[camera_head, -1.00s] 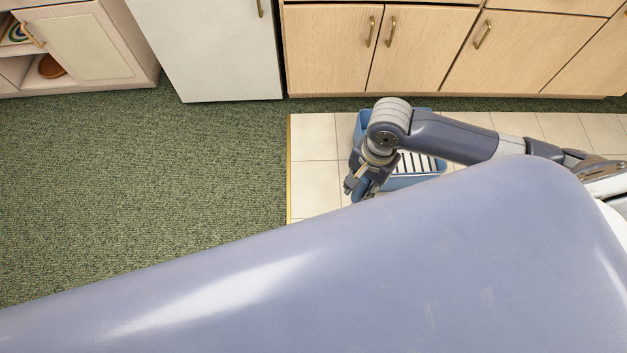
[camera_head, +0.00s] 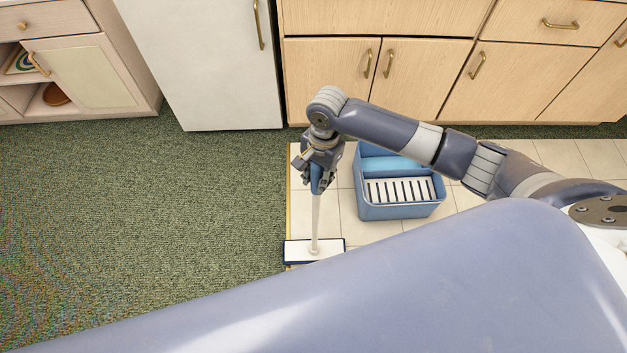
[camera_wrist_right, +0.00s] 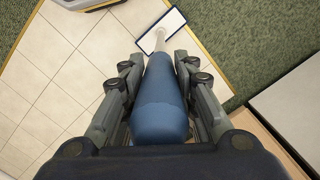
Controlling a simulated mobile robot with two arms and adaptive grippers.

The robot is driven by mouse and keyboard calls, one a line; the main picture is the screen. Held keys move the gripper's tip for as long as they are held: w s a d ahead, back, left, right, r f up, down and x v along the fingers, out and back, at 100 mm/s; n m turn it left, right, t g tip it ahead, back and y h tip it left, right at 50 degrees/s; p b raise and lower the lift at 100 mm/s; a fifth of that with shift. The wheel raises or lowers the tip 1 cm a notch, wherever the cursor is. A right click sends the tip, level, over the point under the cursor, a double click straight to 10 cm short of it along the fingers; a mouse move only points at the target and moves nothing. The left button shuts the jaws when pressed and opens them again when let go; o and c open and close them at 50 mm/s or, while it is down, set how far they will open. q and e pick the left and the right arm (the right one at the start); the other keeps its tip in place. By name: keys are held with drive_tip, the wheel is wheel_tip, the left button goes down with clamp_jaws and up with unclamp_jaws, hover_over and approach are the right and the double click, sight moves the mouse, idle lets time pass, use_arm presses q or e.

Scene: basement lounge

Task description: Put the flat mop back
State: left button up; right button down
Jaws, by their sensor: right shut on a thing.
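The flat mop has a blue handle grip, a pale pole (camera_head: 316,222) and a flat white head with a dark blue edge (camera_head: 314,250). My right gripper (camera_head: 318,178) is shut on its blue handle, which also shows between the fingers in the right wrist view (camera_wrist_right: 163,100). The mop hangs or stands close to upright, head down, by the edge where tile meets carpet. I cannot tell whether the head touches the floor. A blue bucket (camera_head: 402,211) with a slatted grey-white insert stands on the tiles right of the mop. My left gripper is not in view.
Wooden cabinets (camera_head: 425,75) and a white fridge-like unit (camera_head: 205,70) line the back. A low cabinet with open shelves (camera_head: 75,60) stands at the far left. Green carpet (camera_head: 140,210) left of the tiles is clear. My own large body part covers the lower picture.

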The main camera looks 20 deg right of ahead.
drive_tip(key=shift+w+a, duration=0.1)
drive_tip(key=shift+w, duration=0.15)
drive_tip(key=shift+w+f, duration=0.1)
drive_tip(key=shift+f, duration=1.7)
drive_tip(key=c, duration=1.3)
unclamp_jaws()
drive_tip(key=shift+f, duration=0.15)
drive_tip(key=r, duration=0.8)
drive_tip(key=d+r, duration=0.1)
drive_tip(key=r, duration=0.3)
drive_tip(key=shift+w+r+p, duration=0.2)
drive_tip(key=shift+w+p, duration=0.1)
